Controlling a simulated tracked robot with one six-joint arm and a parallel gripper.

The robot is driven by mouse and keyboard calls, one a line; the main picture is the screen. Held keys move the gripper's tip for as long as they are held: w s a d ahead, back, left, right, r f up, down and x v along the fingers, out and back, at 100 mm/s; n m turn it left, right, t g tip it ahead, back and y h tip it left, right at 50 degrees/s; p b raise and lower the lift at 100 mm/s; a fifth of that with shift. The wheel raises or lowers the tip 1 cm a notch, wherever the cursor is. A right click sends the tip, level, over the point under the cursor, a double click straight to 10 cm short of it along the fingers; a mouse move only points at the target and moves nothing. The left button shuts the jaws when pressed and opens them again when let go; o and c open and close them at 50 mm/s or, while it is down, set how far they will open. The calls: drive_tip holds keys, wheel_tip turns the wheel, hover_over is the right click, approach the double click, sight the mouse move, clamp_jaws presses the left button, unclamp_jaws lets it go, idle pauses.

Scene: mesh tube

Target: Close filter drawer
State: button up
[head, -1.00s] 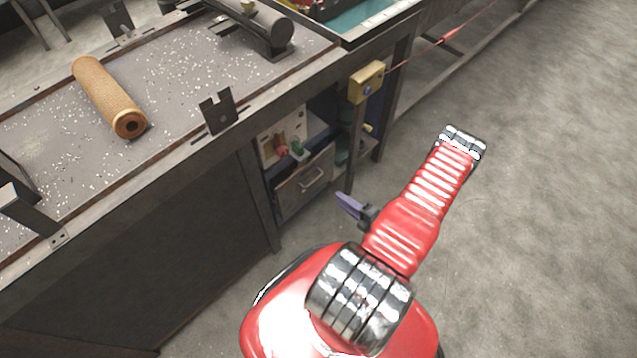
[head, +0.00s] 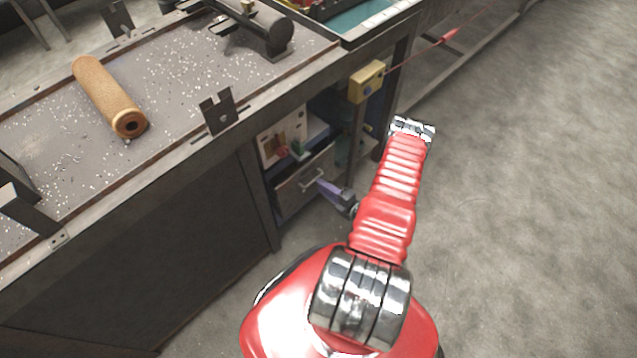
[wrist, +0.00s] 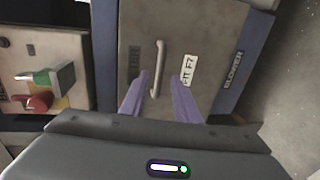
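The grey drawer (head: 290,196) sits low under the bench, with a pale bar handle (head: 312,178) on its front. In the wrist view the drawer front (wrist: 205,35) fills the upper middle, with the handle (wrist: 158,68) and a white label on it. My gripper (head: 322,186) is just in front of the drawer. In the wrist view its two purple fingers (wrist: 159,77) are apart, with the handle's lower part showing between their tips. I see no clear contact. How far the drawer stands out is hard to tell.
A control panel (wrist: 45,70) with red and green knobs is left of the drawer. A yellow box (head: 367,82) hangs at the bench corner. A tan mesh tube (head: 105,92) lies on the bench top (head: 60,140). The floor (head: 530,230) on the right is clear.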

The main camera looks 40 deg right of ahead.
drive_tip(key=shift+x, duration=1.8)
drive_tip(key=shift+f, duration=0.1)
clamp_jaws()
